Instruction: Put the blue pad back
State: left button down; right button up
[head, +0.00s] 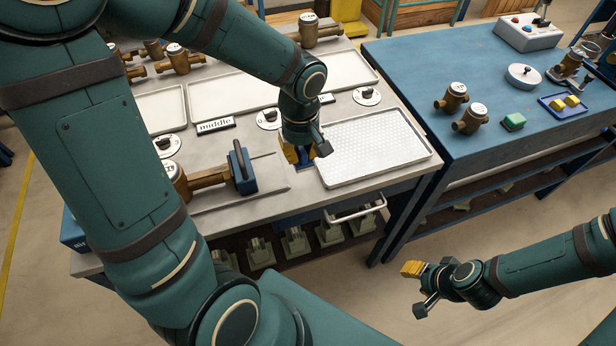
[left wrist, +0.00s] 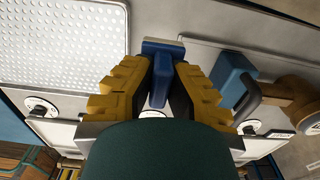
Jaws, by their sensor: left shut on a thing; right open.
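My left gripper (head: 303,153) is over the bench between the meter fixture and the perforated white tray. In the left wrist view its yellow fingers (left wrist: 160,88) are shut on a blue piece, which I take for the blue pad (left wrist: 160,76). In the head view only a little of the blue pad (head: 305,163) shows below the fingers. I cannot tell whether the pad touches the bench. My right gripper (head: 417,287) is open and empty, in front of the benches at lower right.
The perforated tray (head: 375,148) is just right of my left gripper. A blue clamp with a handle (head: 241,168) and a brass meter (head: 190,182) are to its left. The blue table (head: 430,75) holds brass meters, a green pad (head: 513,121) and a blue tray with yellow pads (head: 577,112).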

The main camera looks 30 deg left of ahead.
aim_at(302, 184)
pick_arm(q)
notch_tip(302, 184, down, 8)
jog(key=shift+s+a+r+b, duration=0.1)
jog(key=shift+r+b, duration=0.1)
jog(key=shift+b, duration=0.6)
jog(key=shift+f, duration=0.35)
jog(key=c, duration=1.1)
grip_release()
jog(key=shift+c, duration=0.2)
